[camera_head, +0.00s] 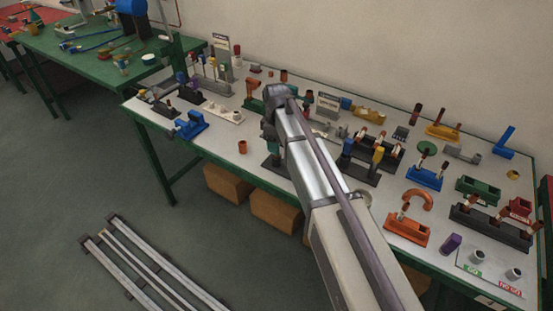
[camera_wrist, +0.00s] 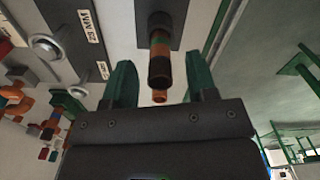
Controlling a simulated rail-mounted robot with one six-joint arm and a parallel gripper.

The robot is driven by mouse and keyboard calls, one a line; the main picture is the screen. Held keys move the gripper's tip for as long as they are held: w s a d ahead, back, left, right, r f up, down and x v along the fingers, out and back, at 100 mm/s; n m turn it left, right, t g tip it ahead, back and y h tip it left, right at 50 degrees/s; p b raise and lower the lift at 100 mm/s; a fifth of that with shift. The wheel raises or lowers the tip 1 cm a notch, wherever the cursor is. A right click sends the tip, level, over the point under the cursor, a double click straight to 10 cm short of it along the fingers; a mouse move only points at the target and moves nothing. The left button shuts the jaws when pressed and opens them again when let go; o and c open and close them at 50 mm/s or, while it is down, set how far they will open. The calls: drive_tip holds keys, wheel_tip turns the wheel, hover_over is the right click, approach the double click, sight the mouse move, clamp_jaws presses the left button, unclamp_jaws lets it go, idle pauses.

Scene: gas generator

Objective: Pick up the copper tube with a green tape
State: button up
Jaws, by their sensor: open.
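Gaps show between the tube and both fingers. A small orange ring or tube end (camera_wrist: 159,97) shows just below the tube, close to the gripper body. In the head view my arm covers much of the table's middle, and the tube cannot be made out there.
The white table (camera_head: 229,150) holds many fixtures. A blue clamp (camera_head: 189,125) is at left, an orange block (camera_head: 407,229) and a dark rack (camera_head: 490,227) at right. In the wrist view, a plate labelled 29 MM (camera_wrist: 91,26) lies left of the fingers.

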wheel_tip(320, 180, down, 3)
drive_tip(key=shift+r+b, duration=0.1)
drive_tip(key=shift+b, duration=0.5)
drive_tip(key=shift+r, duration=0.15)
drive_tip(key=c, duration=0.9)
